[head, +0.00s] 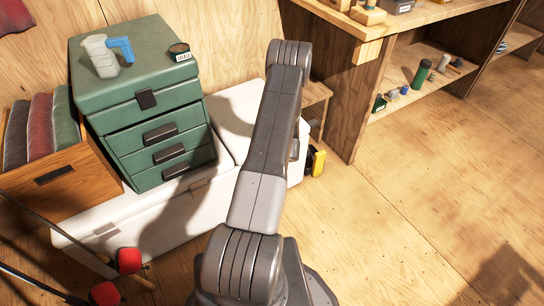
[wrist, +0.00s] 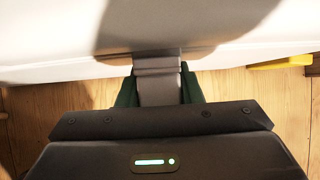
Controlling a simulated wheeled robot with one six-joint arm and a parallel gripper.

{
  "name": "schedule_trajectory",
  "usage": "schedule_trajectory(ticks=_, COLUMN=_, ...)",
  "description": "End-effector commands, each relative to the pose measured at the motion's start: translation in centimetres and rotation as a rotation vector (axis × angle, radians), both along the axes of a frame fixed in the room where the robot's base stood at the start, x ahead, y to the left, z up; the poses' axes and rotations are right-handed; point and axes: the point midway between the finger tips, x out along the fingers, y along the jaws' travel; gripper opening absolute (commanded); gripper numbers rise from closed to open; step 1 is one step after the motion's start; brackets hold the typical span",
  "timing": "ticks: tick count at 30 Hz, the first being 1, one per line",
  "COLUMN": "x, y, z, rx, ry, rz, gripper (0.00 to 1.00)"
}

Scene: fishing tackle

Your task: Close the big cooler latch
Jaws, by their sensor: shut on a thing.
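The big white cooler (head: 170,228) lies along the wooden wall in the head view. Its pale side also fills the top of the wrist view (wrist: 50,40). A grey latch (wrist: 157,68) hangs from its edge in the wrist view. My gripper (wrist: 158,88) has its dark green fingers on both sides of this latch and is shut on it. The latch's lower end is hidden by my gripper's body. In the head view my arm covers the right part of the cooler, and my gripper and the held latch are hidden.
A green drawer cabinet (head: 145,98) and a wooden crate with rolled cloths (head: 40,128) stand on the cooler. A yellow object (head: 318,162) sits by the cooler's right end. The floor at right is clear.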

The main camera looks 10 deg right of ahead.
Motion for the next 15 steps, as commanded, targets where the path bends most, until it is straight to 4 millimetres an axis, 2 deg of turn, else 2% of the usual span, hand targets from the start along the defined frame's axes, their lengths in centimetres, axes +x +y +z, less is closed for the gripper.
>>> schedule_trajectory(ticks=8, x=0.06, y=-0.03, z=-0.02, rx=-0.008, ry=0.02, rz=-0.001, gripper=0.1)
schedule_trajectory(ticks=9, x=0.06, y=-0.03, z=-0.02, rx=-0.008, ry=0.02, rz=-0.001, gripper=0.37)
schedule_trajectory(ticks=12, x=0.06, y=-0.02, z=-0.02, rx=-0.008, ry=0.02, rz=-0.001, gripper=0.55)
schedule_trajectory(ticks=15, x=0.05, y=-0.01, z=-0.01, rx=-0.008, ry=0.02, rz=-0.001, gripper=0.55)
